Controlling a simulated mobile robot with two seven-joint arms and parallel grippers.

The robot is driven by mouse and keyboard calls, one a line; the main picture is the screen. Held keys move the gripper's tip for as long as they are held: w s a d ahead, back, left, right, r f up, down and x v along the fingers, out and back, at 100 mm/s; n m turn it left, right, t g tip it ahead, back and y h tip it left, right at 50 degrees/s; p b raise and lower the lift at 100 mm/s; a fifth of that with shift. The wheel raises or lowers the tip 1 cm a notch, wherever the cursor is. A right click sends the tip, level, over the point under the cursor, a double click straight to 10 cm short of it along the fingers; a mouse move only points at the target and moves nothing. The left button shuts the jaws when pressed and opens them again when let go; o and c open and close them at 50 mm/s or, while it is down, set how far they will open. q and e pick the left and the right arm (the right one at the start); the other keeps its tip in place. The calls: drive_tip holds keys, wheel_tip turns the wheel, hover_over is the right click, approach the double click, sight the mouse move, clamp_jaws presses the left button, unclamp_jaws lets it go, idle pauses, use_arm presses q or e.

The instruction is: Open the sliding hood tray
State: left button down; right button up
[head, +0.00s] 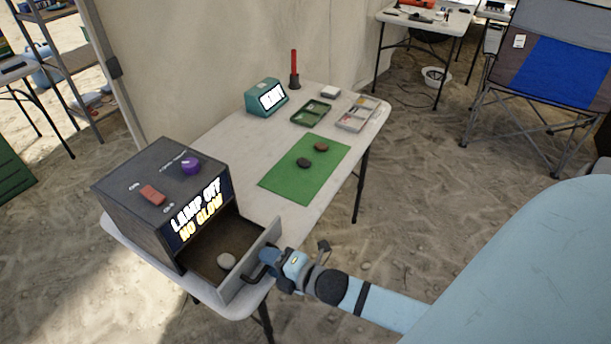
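The dark hood box (150,190) stands on the near left end of the white table. Its sliding tray (243,281) is pulled out of the front, towards the lower right, and its inside shows. A pale round stone (226,261) lies on the tray floor. A dark bar handle (251,278) sits on the tray's front panel. My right gripper (265,265) is at this handle, with its fingers closed around it as far as the small view shows. My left gripper is not in view.
The hood top has a red switch (152,195) and a purple knob (191,166). A green mat (305,170) holds two dark stones. Behind are a green tray (311,113), a grey divided tray (357,114) and a teal display box (266,98). A folding chair (545,75) stands right.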

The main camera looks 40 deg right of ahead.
drive_tip(key=v, duration=1.3)
drive_tip(key=shift+s, duration=0.25)
drive_tip(key=shift+d, duration=0.1)
